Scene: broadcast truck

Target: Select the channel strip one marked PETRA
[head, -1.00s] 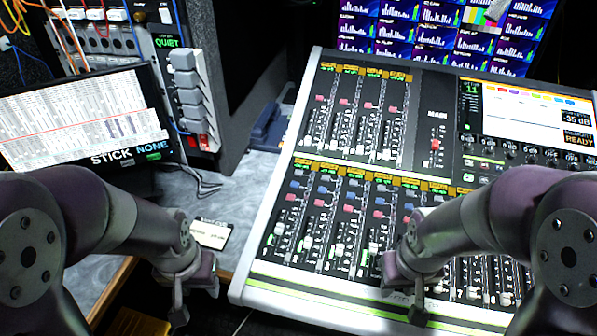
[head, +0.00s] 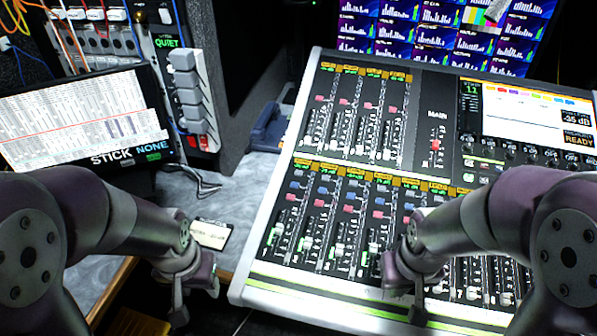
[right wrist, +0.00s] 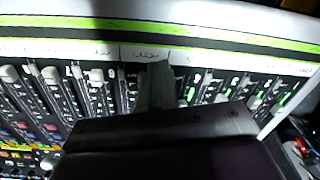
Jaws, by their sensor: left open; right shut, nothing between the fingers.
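The mixing console (head: 262,272) lies tilted, with coloured name displays (head: 350,172) above its lower bank of channel strips. I cannot read PETRA on any of them. My right gripper (head: 417,308) is shut and empty, pointing down at the console's front edge, over the lower fader ends. In the right wrist view the shut fingers (right wrist: 157,80) reach between fader caps toward a white label strip (right wrist: 97,50) with handwriting too blurred to read. They hide part of one channel; contact cannot be told. My left gripper (head: 195,300) is open and empty, left of the console.
A monitor (head: 85,115) reading STICK NONE stands at the left, beside a grey-button panel (head: 187,90) marked QUIET. A small card (head: 210,233) lies on the grey desk (head: 245,195). The console's own screen (head: 525,110) is at upper right, reading READY. Meter screens fill the back.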

